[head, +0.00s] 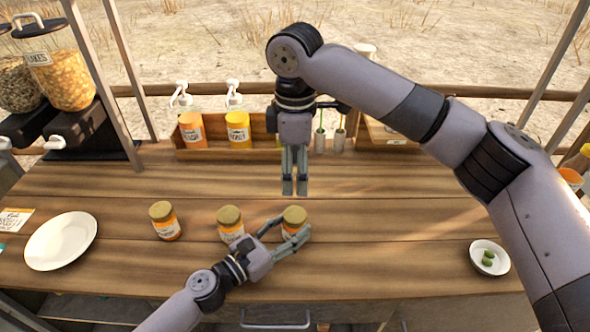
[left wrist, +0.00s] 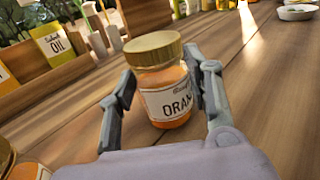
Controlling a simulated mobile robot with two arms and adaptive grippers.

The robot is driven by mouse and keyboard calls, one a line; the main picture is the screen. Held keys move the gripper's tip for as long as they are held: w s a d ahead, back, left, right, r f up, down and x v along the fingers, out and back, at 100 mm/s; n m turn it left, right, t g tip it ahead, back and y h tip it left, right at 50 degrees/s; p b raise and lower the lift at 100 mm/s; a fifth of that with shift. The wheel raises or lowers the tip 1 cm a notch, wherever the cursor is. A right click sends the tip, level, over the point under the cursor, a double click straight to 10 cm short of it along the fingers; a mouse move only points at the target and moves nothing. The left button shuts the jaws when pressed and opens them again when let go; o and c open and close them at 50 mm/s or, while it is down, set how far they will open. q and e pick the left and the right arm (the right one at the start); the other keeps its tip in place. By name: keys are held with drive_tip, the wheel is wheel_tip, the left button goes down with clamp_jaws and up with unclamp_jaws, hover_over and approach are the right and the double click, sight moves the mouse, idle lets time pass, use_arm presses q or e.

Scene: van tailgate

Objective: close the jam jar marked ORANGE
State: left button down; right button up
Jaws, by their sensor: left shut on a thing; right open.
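The jam jar marked ORANGE (head: 295,228) is the rightmost of three gold-lidded jars on the wooden counter. In the left wrist view the jar (left wrist: 166,97) stands upright between my fingers, its label partly readable as "ORAN". Its gold lid (left wrist: 153,48) sits on top; I cannot tell how tight it is. My left gripper (head: 291,240) is shut on the jar's body from the front, below the lid; it also shows in the left wrist view (left wrist: 160,90). My right gripper (head: 295,190) points down, open and empty, just behind and above this jar.
Two similar jars stand to the left, one in the middle (head: 230,222) and one farther left (head: 165,221). A white plate (head: 61,241) lies at far left, a small bowl (head: 489,258) at right. A wooden rack (head: 210,154) with bottles lines the back.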

use_arm(q)
drive_tip(key=c, duration=0.7)
unclamp_jaws()
drive_tip(key=shift+c, duration=0.2)
drive_tip(key=v, duration=1.2)
drive_tip(key=shift+s, duration=0.1)
drive_tip(key=shift+f, duration=0.1)
